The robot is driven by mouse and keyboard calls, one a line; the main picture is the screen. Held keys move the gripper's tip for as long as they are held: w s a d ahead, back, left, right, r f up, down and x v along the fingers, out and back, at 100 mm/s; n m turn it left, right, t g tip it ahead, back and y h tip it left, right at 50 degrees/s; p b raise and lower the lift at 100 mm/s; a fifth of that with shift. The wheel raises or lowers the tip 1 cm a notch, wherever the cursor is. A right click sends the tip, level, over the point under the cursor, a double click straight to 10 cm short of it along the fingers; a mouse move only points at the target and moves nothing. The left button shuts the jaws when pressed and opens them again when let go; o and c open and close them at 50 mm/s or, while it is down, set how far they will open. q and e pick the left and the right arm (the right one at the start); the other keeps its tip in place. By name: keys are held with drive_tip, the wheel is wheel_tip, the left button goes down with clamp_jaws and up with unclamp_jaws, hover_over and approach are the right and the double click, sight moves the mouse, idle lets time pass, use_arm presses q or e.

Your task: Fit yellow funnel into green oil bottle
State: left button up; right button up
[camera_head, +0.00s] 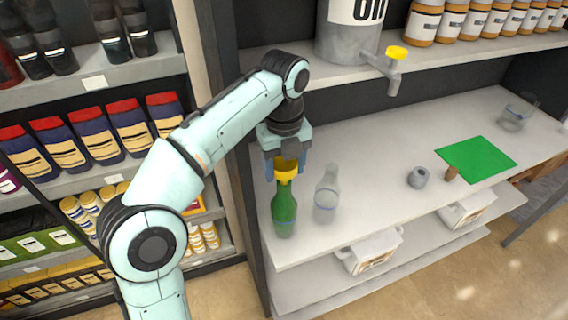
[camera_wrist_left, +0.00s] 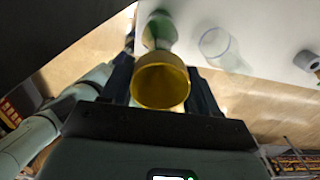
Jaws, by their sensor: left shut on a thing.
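My left gripper (camera_head: 286,163) is shut on the yellow funnel (camera_head: 286,174), which has its wide mouth up between the fingers. The green oil bottle (camera_head: 284,210) stands upright near the left end of the shelf, directly below the funnel in the head view. The funnel's lower end meets or overlaps the bottle's neck there; I cannot tell whether the spout is inside. In the left wrist view the funnel (camera_wrist_left: 160,84) shows between the two fingers, and the bottle (camera_wrist_left: 158,30) shows partly beyond it. My right gripper is in neither view.
A clear glass bottle (camera_head: 327,194) stands close to the right of the green bottle. A grey ring-shaped part (camera_head: 419,177), a brown piece (camera_head: 451,173) and a green mat (camera_head: 475,158) lie farther right. A drum with a yellow-topped tap (camera_head: 396,54) sits on the shelf above.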

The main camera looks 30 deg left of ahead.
use_arm(q)
drive_tip(key=shift+f+b, duration=0.35)
drive_tip(key=shift+f, duration=0.55)
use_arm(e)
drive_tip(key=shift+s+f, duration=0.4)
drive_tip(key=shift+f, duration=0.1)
use_arm(q)
drive_tip(key=o, duration=1.1)
drive_tip(key=shift+o, duration=0.2)
